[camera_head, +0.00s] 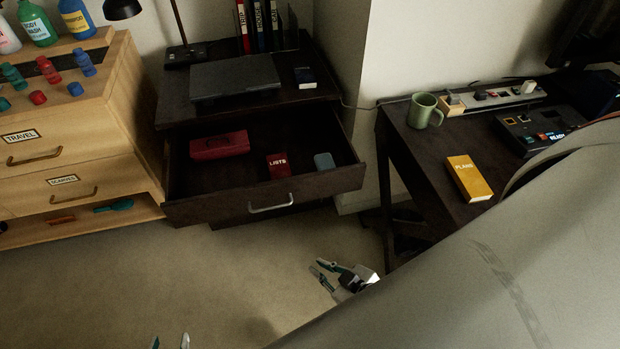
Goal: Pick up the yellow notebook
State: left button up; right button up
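The yellow notebook (469,179), labelled PLANS, lies flat on the dark desk (425,150) at the right, near its front edge. My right gripper (318,271) is in front of the desk, below and left of the notebook and well apart from it. Its fingers are spread and nothing shows between them. My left gripper (170,342) shows only its fingertips at the bottom edge, over the floor, far from the notebook. The tips are apart with nothing between them. The rest of it is out of frame.
A green mug (422,110) and a black device (540,130) stand near the notebook. A dark open drawer (230,205) holds a red case, a red LISTS book and a grey-blue item. A large pale grey surface close to the camera hides the lower right. The floor is clear.

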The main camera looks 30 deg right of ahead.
aim_at(474, 188)
jog(key=z, duration=2.05)
